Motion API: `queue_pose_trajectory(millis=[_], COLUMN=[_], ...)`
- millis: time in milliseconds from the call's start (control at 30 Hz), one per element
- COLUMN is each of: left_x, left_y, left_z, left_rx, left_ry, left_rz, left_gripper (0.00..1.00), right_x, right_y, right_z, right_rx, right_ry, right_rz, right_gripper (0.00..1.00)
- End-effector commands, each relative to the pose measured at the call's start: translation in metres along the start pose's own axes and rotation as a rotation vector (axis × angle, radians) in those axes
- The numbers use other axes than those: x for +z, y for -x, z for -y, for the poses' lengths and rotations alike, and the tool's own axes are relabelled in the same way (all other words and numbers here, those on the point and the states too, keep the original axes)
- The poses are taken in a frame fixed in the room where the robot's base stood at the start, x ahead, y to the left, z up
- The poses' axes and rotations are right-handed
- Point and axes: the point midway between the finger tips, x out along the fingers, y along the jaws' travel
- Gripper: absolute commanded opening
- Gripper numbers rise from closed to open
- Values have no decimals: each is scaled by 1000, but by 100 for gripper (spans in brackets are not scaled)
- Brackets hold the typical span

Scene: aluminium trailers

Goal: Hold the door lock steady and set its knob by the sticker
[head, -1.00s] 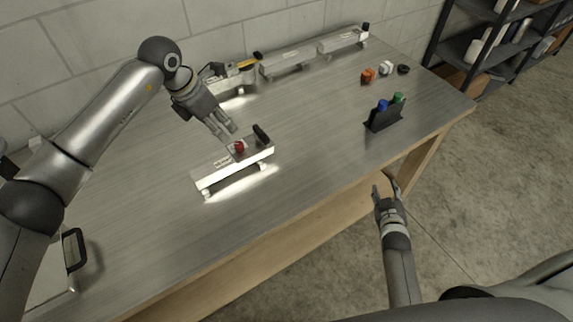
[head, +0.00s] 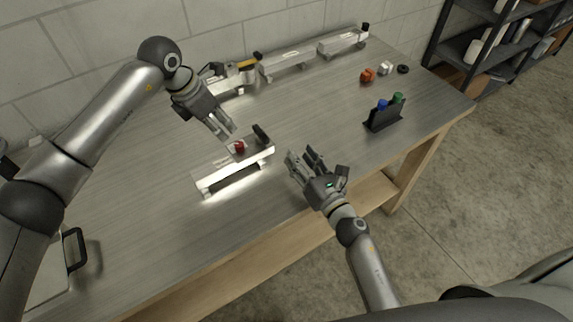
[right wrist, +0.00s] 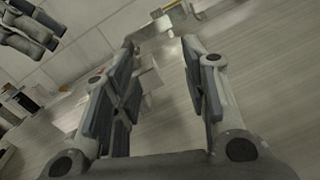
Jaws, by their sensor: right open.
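The nearest door lock (head: 232,172) is a silver bar raised on small feet on the metal workbench, with a red knob (head: 239,147) and a black lever (head: 261,134) near its right end. No sticker on it is clear enough to read. My left gripper (head: 218,128) hangs just behind and above the lock, open and empty, its fingers apart from the knob. My right gripper (head: 312,162) is open and empty to the right of the lock, near the bench's front edge. Its spread fingers (right wrist: 160,85) fill the right wrist view.
Several similar silver units (head: 290,60) stand in a row by the wall. An orange piece (head: 367,75), a white piece (head: 385,68) and a black ring lie at the back right. A black holder (head: 384,119) with blue and green items stands at the right. Bench between is clear.

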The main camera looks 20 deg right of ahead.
Motion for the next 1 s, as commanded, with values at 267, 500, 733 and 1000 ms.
queue_pose_trajectory(millis=[267, 500, 733, 1000], left_x=[0, 0, 0, 0], left_y=[0, 0, 0, 0], left_z=[0, 0, 0, 0], left_rx=[0, 0, 0, 0], left_ry=[0, 0, 0, 0], left_rz=[0, 0, 0, 0], left_gripper=[36, 36, 36, 36], right_x=[-11, -12, -14, -16], right_y=[-2, -34, -76, -104], right_z=[-44, -48, -52, -54], right_rx=[102, 104, 103, 101], right_ry=[274, 282, 278, 278], right_rz=[-29, -27, -28, -30], right_gripper=[41, 41, 41, 41])
